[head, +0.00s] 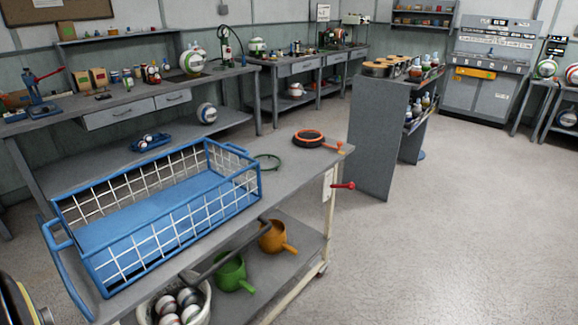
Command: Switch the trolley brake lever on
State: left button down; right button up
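The trolley (290,178) stands in the left and middle foreground, with a grey top and a lower shelf. A red lever with a round knob (343,185) sticks out to the right from the trolley's right end, near a white label on the frame. It looks like the brake lever; I cannot tell its on or off position. Neither of my grippers shows in the head view.
The lower shelf holds a green pot (231,273), an orange pot (272,238) and a bucket of balls (176,306). A grey shelf unit (376,138) stands beyond. The right floor is clear.

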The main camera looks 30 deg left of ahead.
aim_at(352, 185)
jog(key=u, duration=0.3)
jog(key=i, duration=1.1)
jog(key=u, duration=0.15)
